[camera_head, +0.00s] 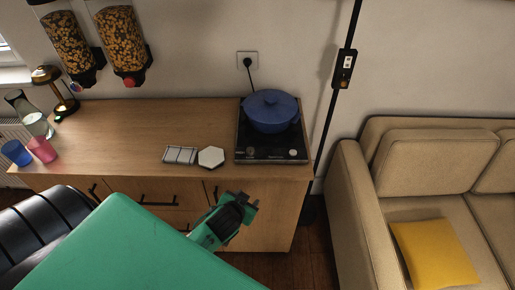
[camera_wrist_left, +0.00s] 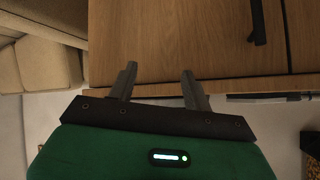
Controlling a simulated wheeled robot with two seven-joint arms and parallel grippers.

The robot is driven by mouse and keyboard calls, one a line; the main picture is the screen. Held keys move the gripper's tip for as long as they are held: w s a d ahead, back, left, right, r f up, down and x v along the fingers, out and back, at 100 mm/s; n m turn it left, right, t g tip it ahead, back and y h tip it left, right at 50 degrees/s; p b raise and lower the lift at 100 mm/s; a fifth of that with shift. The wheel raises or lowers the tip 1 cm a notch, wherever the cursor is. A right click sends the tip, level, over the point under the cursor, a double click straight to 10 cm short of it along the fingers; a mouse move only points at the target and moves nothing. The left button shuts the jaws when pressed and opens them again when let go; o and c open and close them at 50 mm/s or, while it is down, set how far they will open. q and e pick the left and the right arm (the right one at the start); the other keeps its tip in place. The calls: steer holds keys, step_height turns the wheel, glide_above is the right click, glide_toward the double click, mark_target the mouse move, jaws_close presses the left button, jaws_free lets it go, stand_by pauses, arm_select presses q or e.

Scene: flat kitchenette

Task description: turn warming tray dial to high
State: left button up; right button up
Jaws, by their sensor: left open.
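The black warming tray (camera_head: 243,139) lies at the right end of the wooden counter, with a blue lidded pot (camera_head: 271,112) on it. A small round dial (camera_head: 251,150) seems to sit at the left of its front strip; its setting is too small to read. My left gripper (camera_head: 248,203) is below and in front of the counter edge, apart from the tray. In the left wrist view the two fingers of this gripper (camera_wrist_left: 160,82) are spread with nothing between them, facing wooden cabinet fronts. The tray is not in that view. My right gripper is not in view.
A hexagonal white coaster (camera_head: 211,157) and a striped item (camera_head: 180,155) lie left of the tray. Cups and a carafe (camera_head: 36,122) stand far left. A beige sofa (camera_head: 350,200) is close on the right. The counter middle (camera_head: 160,120) is clear.

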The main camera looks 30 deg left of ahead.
arm_select(q)
steer(key=w+d+r+m+t+h, duration=0.25)
steer(key=w+r+m+h, duration=0.5)
steer(key=r, duration=0.45)
steer(key=w+d+r+m+t+h, duration=0.2)
steer(key=w+d+r+m+h, duration=0.35)
steer(key=r, duration=0.75)
steer(key=m+g+y, duration=0.1)
steer(key=g+y, duration=0.6)
steer(key=g, duration=0.6)
glide_toward(250, 149)
steer(key=p+x, duration=0.2)
steer(key=x, duration=0.6)
steer(key=shift+p, duration=0.35)
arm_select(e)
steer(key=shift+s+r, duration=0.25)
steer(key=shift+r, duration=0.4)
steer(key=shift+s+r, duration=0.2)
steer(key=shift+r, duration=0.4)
arm_select(q)
steer(key=c, duration=1)
